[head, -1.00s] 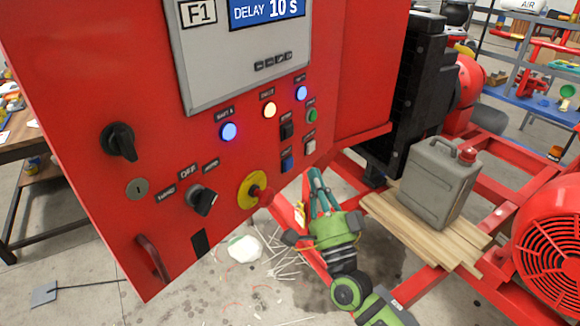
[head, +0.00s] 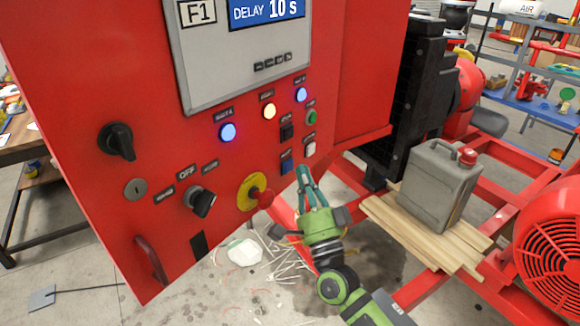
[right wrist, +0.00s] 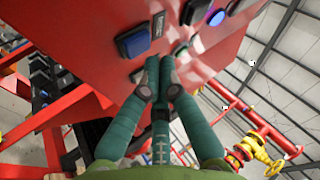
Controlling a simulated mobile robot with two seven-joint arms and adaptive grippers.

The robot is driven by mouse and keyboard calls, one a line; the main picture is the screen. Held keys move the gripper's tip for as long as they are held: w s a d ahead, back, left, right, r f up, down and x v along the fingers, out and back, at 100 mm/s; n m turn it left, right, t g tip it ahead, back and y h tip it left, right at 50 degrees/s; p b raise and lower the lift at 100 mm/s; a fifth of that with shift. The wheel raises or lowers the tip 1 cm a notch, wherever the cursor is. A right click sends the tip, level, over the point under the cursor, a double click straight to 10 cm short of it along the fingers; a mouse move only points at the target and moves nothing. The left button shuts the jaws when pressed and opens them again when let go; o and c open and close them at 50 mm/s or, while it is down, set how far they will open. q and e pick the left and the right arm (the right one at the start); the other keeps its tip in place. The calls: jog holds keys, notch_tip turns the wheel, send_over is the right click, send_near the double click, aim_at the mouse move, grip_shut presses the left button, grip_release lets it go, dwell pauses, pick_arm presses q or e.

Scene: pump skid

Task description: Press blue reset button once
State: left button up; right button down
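The blue reset button (head: 287,165) is a square push button low on the right side of the red control panel (head: 75,90). A blue square button (right wrist: 135,40) also shows in the right wrist view, above and left of the fingertips. My right gripper (head: 304,170) is just right of the blue button and below a white square button (head: 310,149). Its fingertips are together and empty; they also show in the right wrist view (right wrist: 160,75). Contact with the panel cannot be told. My left gripper is in neither view.
A red mushroom stop (head: 264,198) on a yellow disc sticks out left of my right gripper. A black switch (head: 287,132) and green button (head: 311,117) are above it. A grey canister (head: 437,185) stands on planks at the right, over red frame rails.

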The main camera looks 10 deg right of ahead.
dwell(0.8)
jog(key=shift+w+a, duration=0.3)
jog(key=shift+w, duration=0.05)
jog(key=shift+w+a, duration=0.2)
jog(key=shift+w, duration=0.05)
dwell(0.8)
jog(key=shift+s+d, duration=0.5)
jog(key=shift+s, duration=0.15)
jog(key=shift+d, duration=0.1)
jog(key=shift+s+d+p, duration=0.5)
jog(key=shift+s+d, duration=1.05)
jog(key=shift+s, duration=0.3)
